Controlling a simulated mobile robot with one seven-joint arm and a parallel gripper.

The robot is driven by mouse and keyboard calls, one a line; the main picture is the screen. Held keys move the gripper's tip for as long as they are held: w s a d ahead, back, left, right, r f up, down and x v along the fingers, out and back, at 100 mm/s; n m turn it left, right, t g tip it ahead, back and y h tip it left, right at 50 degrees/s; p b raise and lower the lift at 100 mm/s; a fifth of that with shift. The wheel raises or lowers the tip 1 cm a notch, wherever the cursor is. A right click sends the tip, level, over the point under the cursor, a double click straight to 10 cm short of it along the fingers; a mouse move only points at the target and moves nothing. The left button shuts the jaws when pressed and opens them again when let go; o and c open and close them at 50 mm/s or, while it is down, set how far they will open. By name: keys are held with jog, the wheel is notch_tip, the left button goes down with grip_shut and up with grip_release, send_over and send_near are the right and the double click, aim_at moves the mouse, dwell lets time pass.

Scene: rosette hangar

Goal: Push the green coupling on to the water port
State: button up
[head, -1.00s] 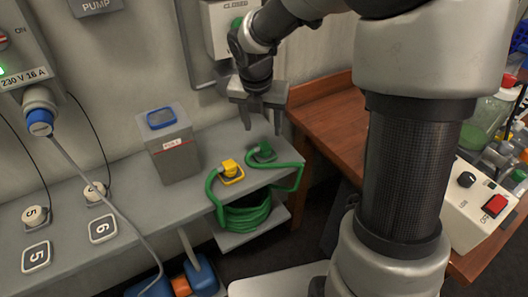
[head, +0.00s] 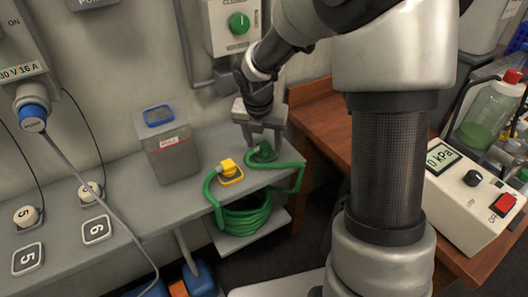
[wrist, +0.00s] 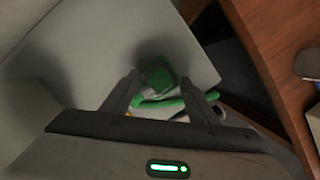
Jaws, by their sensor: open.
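The green coupling (head: 264,153) sits on the right end of the grey bench (head: 120,223), joined to a green hose (head: 246,218) that hangs coiled below the bench top. My gripper (head: 262,143) points down just over the coupling, jaws open. In the wrist view the green coupling (wrist: 158,82) shows between the two fingers (wrist: 160,95), apart from them as far as I can see. The fingers partly hide it in the head view. I cannot pick out the water port in these frames.
A yellow fitting (head: 229,168) stands just left of the coupling. A lidded grey bin (head: 170,155) is further left. A wall box with a green knob (head: 239,23) is above. A wooden table (head: 318,132) with a pump unit (head: 470,190) is at right.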

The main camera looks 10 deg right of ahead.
aim_at(264, 144)
jog(key=shift+x, duration=0.9)
jog(key=shift+r, duration=0.1)
jog(key=c, duration=1.1)
notch_tip(264, 144, up, 10)
jog(key=p, duration=0.3)
